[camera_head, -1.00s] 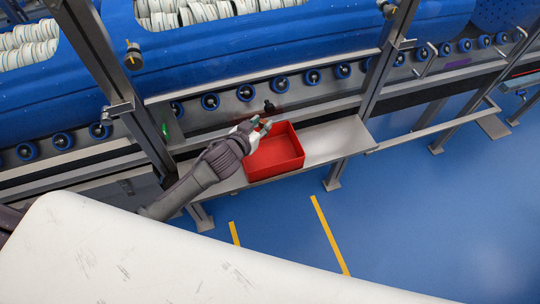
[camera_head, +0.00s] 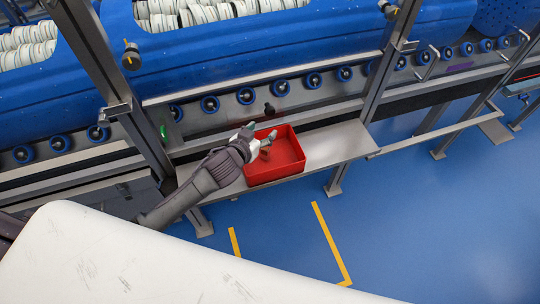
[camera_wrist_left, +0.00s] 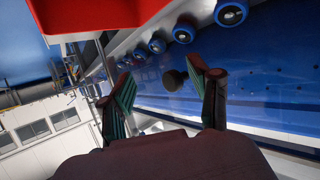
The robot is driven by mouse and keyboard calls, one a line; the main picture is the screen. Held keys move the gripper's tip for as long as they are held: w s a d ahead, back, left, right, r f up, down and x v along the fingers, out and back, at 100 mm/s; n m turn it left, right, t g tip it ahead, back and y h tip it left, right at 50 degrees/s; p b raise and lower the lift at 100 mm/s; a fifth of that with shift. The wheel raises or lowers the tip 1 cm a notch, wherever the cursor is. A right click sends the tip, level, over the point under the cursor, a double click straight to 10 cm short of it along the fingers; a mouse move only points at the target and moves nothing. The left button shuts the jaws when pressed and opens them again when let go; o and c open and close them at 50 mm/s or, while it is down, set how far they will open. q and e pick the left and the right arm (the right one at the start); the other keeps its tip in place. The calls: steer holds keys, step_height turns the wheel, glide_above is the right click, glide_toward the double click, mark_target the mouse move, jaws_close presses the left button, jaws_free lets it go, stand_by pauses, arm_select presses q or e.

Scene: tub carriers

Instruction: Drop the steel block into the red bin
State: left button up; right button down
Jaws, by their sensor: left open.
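The red bin (camera_head: 288,160) sits on the steel shelf below the roller rail in the head view. Its red wall (camera_wrist_left: 85,14) also shows at the top of the left wrist view. My left gripper (camera_head: 261,134) is at the bin's back left corner, with its fingertips close to the rim. In the left wrist view my left gripper (camera_wrist_left: 163,88) has its two fingers spread apart with nothing between them. I cannot make out the steel block in either view. The gripper and wrist hide part of the bin's left side. My right gripper is not in view.
Blue rollers (camera_head: 279,88) line the steel rail behind the bin, with a large blue tub (camera_head: 235,55) above. Steel posts (camera_head: 385,60) stand on both sides. The shelf (camera_head: 338,143) is bare right of the bin. Blue floor with yellow lines (camera_head: 329,240) is open in front.

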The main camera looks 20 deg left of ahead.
arm_select(q)
steer(key=v, duration=1.2)
steer(key=shift+w, duration=0.1)
